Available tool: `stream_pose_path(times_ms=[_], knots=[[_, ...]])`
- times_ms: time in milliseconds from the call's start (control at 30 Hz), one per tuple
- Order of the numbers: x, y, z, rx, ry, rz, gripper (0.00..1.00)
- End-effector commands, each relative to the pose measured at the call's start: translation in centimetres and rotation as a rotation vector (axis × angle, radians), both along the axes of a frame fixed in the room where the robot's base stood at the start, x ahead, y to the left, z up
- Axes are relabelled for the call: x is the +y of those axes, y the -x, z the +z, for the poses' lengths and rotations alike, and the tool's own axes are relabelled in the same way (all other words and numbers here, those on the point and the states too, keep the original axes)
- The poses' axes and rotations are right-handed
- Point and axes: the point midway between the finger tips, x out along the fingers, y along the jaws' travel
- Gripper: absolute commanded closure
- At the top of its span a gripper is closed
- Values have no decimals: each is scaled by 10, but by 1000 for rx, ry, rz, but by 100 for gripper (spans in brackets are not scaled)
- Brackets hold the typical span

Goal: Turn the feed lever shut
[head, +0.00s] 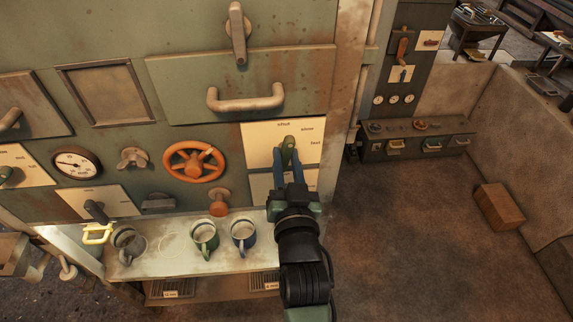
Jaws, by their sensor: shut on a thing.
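The feed lever (288,143) has a green handle and sits on a white plate (258,140) marked shut, slow and fast. Its visible upper end lies just below the word shut, with slow and fast to its right. My gripper (287,158) reaches up to the plate from below, and its two blue fingers are shut on the lever, one on each side. The fingers and wrist hide the lower part of the lever and part of the plate.
An orange handwheel (194,162) and an orange knob (219,203) are left of my gripper. A large drawer handle (246,99) juts out above. Open floor lies to the right.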

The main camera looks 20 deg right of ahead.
Motion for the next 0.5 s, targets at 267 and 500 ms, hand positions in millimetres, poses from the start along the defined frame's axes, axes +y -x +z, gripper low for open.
stream_pose_path(times_ms=[267, 500], knots=[[1, 0, -2, 43, 148, 1, 100], [0, 0, -1, 60, 203, 0, 100]])
